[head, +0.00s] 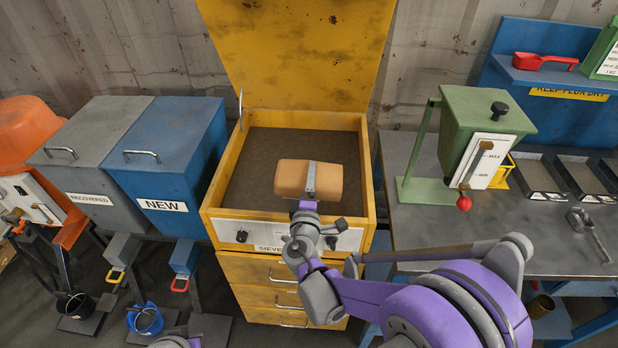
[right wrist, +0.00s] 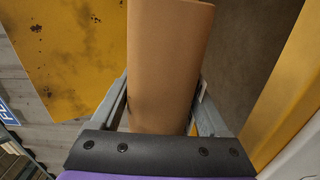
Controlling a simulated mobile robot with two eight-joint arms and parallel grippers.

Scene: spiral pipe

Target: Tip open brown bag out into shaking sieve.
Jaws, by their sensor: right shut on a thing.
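The brown bag (head: 288,178) is a tan block-like shape lying lengthwise across the picture, over the front part of the sieve (head: 225,180). My right gripper (head: 310,180) is shut around the bag's middle. In the right wrist view the bag (right wrist: 168,60) sits between the two grey fingers (right wrist: 165,95). The bag's open mouth does not show clearly, and I see no contents coming out. The sieve is a yellow box with a dark, empty-looking bed and its yellow lid raised at the back. Whether it is shaking cannot be told.
Left of the sieve stand a blue NEW bin (head: 170,150) and a grey RECOVERED bin (head: 90,160), both lidded. Right is a grey bench (head: 450,240) with a green hopper (head: 480,125) and several trays. The sieve's raised lid (head: 300,50) blocks the back.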

